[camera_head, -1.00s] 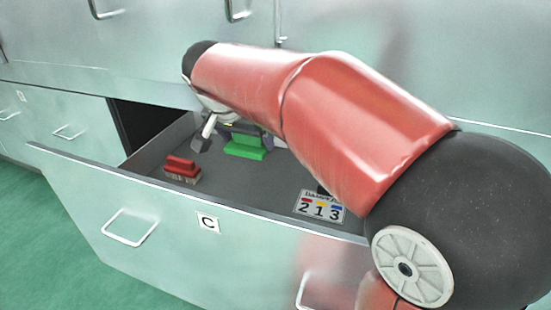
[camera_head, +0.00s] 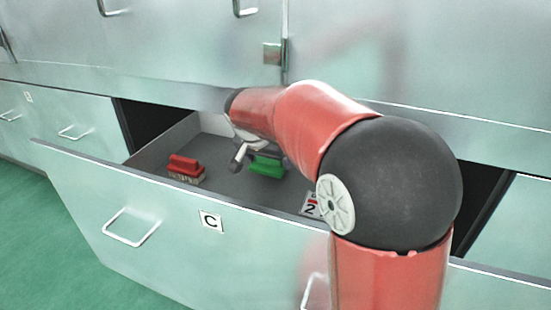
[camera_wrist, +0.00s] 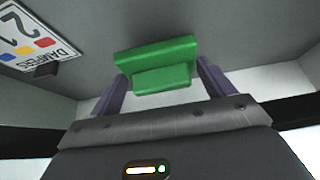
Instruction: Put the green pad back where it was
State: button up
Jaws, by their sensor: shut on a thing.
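The green pad (camera_head: 266,166) is a green block inside the open drawer marked C (camera_head: 240,228). My gripper (camera_head: 258,152) reaches into the drawer from above and is shut on the pad. In the wrist view the green pad (camera_wrist: 158,66) sits between the two purple-grey fingers of my gripper (camera_wrist: 160,88). I cannot tell whether the pad touches the drawer floor. My arm hides part of the drawer's right side.
A red brush (camera_head: 186,168) lies in the drawer's left part. A number card (camera_head: 310,205) stands near the front wall, partly hidden by my arm; it also shows in the wrist view (camera_wrist: 32,38). Drawer floor between brush and pad is bare.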

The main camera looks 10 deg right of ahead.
aim_at(267, 166)
jog(key=shift+w+d+f, duration=0.25)
jog(key=shift+w+d, duration=0.05)
jog(key=shift+w, duration=0.15)
jog(key=shift+w+d+f, duration=0.25)
jog(key=shift+w, duration=0.2)
jog(key=w+d+f, duration=0.2)
jog(key=w, duration=0.1)
jog(key=shift+f, duration=0.35)
jog(key=o, duration=0.8)
jog(key=shift+f, duration=0.1)
jog(key=p+v, duration=0.1)
jog(key=v, duration=1.1)
